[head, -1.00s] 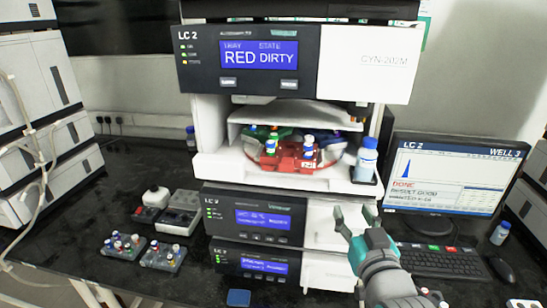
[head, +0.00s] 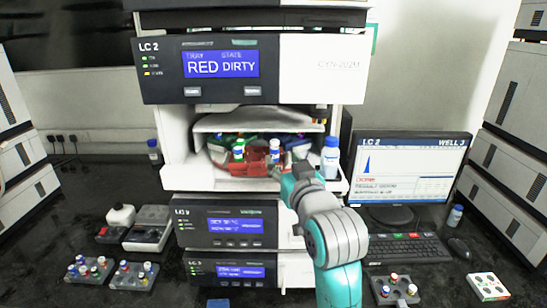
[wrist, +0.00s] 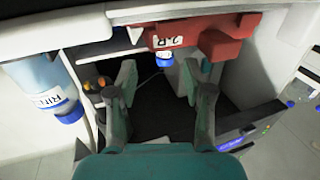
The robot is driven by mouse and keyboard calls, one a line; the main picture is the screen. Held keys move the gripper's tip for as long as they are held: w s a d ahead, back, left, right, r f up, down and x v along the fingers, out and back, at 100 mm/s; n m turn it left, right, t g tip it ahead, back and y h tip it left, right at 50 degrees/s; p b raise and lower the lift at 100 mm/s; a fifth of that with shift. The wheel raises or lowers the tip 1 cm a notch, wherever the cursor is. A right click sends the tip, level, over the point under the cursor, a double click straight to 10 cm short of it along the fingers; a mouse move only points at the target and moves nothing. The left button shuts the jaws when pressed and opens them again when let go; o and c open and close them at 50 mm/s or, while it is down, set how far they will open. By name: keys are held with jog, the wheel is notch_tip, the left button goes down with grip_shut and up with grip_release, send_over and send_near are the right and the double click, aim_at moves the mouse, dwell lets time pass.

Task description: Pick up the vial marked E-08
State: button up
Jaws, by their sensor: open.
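The red tray (head: 256,168) sits in the open bay of the LC 2 unit. No E-08 marking is readable on any vial. My gripper (head: 287,176) is at the tray's front right; its fingertips are partly hidden by my wrist. In the wrist view my gripper (wrist: 158,76) is open and empty. A white vial with a blue end (wrist: 164,61) shows between and beyond the fingertips, beside the red tray (wrist: 195,32) with its white label.
A blue-capped bottle (head: 331,157) stands right of the tray, close to my gripper; it is large in the wrist view (wrist: 42,85). The bay's shelf hangs low above the vials. Small vial racks (head: 88,270) and a monitor (head: 411,168) stand on the dark bench.

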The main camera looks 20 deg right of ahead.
aim_at(276, 152)
jog(key=w, duration=0.4)
jog(key=shift+a+r, duration=0.3)
jog(key=shift+w, duration=0.65)
grip_shut()
